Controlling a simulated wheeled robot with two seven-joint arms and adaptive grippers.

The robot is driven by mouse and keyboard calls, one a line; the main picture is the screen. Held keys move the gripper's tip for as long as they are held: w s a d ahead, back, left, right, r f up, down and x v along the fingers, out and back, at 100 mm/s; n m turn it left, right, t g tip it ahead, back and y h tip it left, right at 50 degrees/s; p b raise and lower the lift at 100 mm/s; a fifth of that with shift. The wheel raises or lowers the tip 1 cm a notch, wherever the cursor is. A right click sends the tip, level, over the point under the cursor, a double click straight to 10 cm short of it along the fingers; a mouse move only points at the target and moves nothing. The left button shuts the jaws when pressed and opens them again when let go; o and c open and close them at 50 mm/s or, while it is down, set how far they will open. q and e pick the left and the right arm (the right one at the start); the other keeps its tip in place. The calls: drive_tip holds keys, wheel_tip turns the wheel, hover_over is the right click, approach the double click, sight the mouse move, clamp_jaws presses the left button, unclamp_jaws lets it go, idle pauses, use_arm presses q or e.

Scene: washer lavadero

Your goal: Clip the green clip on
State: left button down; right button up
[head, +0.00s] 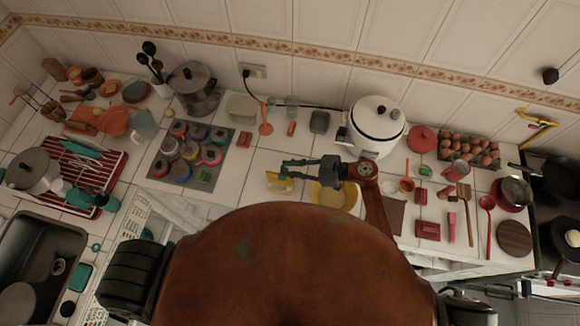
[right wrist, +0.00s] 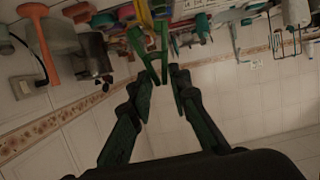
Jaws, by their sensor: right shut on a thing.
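My right gripper (head: 288,168) reaches left over the counter in the head view. In the right wrist view its fingers (right wrist: 166,84) are shut on the green clip (right wrist: 163,50), whose two thin green arms extend past the fingertips. A yellow item (head: 280,182) lies just below the fingertips in the head view. Something yellow (right wrist: 146,14) also shows at the far end of the clip in the wrist view; I cannot tell whether they touch. The clip cannot be made out in the head view. My left gripper is not in view.
A yellow bowl-like item (head: 332,195) sits under my right wrist. A white rice cooker (head: 376,125) stands behind it. A grey mat (head: 160,165) with several colourful round items lies to the left. Red utensils and an egg tray (head: 468,150) are at the right.

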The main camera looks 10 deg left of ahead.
drive_tip(key=shift+f, duration=0.45)
drive_tip(key=o, duration=1.1)
idle(1.1)
drive_tip(key=o, duration=0.5)
drive_tip(key=c, duration=0.5)
drive_tip(key=shift+c, duration=0.2)
drive_tip(key=shift+d, duration=0.15)
